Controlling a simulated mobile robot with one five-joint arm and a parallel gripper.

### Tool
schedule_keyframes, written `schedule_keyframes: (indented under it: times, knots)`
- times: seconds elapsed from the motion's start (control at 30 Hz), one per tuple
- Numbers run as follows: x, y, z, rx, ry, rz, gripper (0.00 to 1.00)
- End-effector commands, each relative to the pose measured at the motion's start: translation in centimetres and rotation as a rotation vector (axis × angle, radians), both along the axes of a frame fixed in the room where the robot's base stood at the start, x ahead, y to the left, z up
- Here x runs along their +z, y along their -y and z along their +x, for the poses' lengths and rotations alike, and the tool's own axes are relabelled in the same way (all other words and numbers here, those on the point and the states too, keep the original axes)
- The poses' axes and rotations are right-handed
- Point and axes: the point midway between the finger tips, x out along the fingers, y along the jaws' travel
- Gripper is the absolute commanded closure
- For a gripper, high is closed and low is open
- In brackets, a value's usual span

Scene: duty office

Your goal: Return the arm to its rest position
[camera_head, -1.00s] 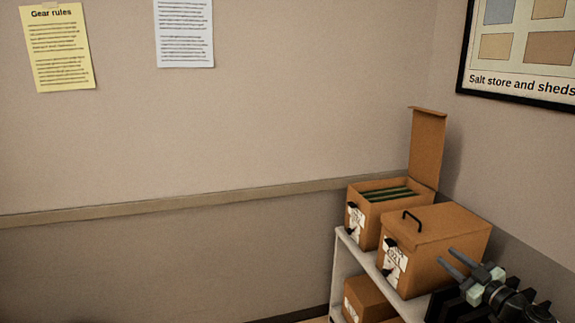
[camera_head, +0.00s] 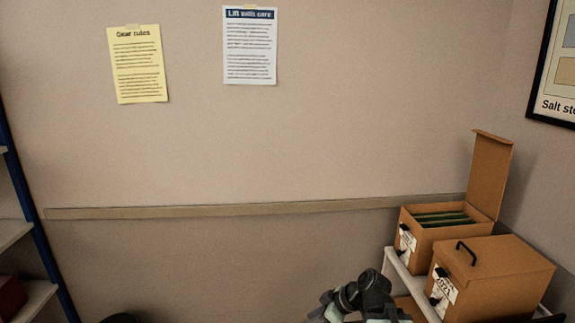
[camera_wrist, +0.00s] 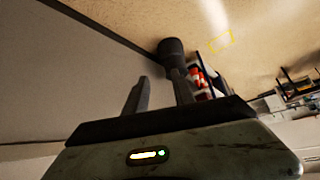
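My arm (camera_head: 362,298) shows at the bottom of the head view, left of the shelf with the boxes, folded so that its fingertips are not clear there. In the wrist view my gripper (camera_wrist: 158,82) has its two dark fingers apart, with nothing held between them. The wrist view is tilted and looks out over the tan floor and a grey wall. Most of my arm is below the head view's lower edge.
An open-lidded box (camera_head: 424,247) with green folders and a closed box (camera_head: 500,285) stand on a pale shelf at right. A blue-posted rack (camera_head: 40,240) is at far left. A dark round object (camera_head: 120,318) shows at the bottom edge. A yellow floor outline (camera_wrist: 221,42) is in the wrist view.

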Motion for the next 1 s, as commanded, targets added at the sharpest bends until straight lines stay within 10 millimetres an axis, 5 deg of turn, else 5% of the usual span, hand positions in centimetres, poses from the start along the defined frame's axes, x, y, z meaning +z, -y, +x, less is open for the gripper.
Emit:
schedule_keyframes:
  times: [0.07, 0.2, 0.3, 0.43, 1.0]
  knots:
    - [-1.6, -0.5, -1.8, -0.097, -0.164, -0.125, 0.69]
    - [-4.2, 4.4, -3.9, -0.454, -0.394, -0.334, 0.69]
    - [-4.7, 7.8, -4.9, -0.728, -0.489, -0.426, 0.69]
    - [-4.8, 9.5, -5.7, -0.976, -0.562, -0.446, 0.69]
    - [-4.8, 9.4, -5.8, -1.065, -0.591, -0.417, 0.69]
